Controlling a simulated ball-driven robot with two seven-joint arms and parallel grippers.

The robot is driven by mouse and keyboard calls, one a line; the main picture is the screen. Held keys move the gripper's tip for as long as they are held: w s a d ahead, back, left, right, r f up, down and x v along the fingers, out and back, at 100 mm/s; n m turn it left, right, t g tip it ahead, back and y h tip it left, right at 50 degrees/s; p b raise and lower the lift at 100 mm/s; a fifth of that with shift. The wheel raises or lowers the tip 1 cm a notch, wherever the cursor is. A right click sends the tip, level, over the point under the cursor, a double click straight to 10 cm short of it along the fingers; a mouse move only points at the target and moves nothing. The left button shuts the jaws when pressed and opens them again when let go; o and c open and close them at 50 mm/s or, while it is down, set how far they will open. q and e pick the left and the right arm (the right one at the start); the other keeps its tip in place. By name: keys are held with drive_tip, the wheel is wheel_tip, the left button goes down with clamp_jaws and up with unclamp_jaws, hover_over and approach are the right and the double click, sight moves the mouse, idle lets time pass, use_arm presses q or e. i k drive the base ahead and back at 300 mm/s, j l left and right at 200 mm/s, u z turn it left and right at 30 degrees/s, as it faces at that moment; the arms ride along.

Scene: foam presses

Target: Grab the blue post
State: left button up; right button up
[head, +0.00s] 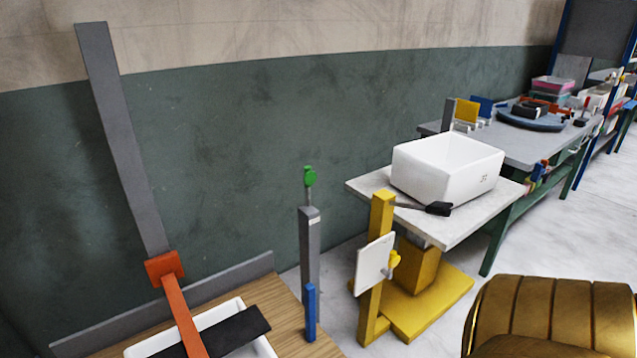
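The blue post (311,312) is a short, thin upright bar at the bottom centre of the head view. It stands at the right edge of a wooden-topped table, just in front of a taller grey post with a green knob. Its top is free, and nothing holds it. Neither of my grippers shows in the head view.
On the wooden table (290,318), a white tray (225,312) lies under a dark plate and an orange lever (181,318). A tall grey bar (122,140) rises at left. Right of the post stand a yellow stand (382,215) and a table with a white bin (440,175).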

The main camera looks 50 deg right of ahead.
sight(309, 289)
drive_tip(key=i+l+z, duration=0.1)
drive_tip(key=z, duration=1.4)
